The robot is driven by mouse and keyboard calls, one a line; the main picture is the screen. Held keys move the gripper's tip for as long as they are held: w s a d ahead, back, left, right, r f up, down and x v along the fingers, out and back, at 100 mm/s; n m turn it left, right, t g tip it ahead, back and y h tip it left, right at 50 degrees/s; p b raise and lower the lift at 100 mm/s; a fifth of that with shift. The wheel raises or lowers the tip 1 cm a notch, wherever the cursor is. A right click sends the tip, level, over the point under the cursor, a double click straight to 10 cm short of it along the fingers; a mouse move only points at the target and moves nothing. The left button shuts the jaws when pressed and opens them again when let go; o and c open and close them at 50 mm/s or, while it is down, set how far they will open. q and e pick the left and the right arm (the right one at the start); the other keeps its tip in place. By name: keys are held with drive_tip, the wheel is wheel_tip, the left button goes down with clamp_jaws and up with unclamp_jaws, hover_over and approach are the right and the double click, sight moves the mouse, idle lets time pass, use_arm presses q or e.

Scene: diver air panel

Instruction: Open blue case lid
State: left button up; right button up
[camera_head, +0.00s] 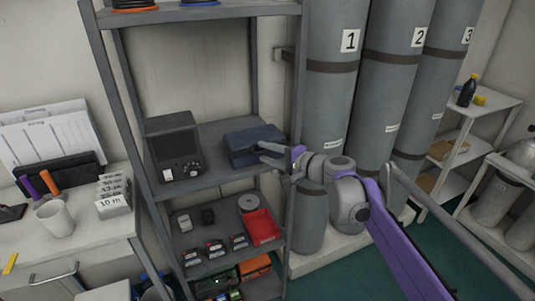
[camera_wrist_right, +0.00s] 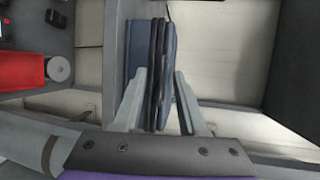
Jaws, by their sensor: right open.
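The blue case (camera_head: 247,138) lies on the middle shelf of the grey rack, and its lid looks shut. My right gripper (camera_head: 268,153) is at the case's right front side, with its arm coming in from the right. In the right wrist view the case (camera_wrist_right: 138,58) stands edge-on with a dark seam along it. My right gripper (camera_wrist_right: 162,78) is open there, one finger overlapping the case and the other just to its right. I cannot tell whether either finger touches the case. My left gripper is not in view.
A dark radio-like box (camera_head: 172,148) stands left of the case on the same shelf. The shelf below holds a red tray (camera_head: 263,227) and small devices. A rack post and tall grey cylinders (camera_head: 330,100) stand close on the right. A desk with a mug (camera_head: 55,218) is at left.

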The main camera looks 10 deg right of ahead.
clamp_jaws()
idle(1.4)
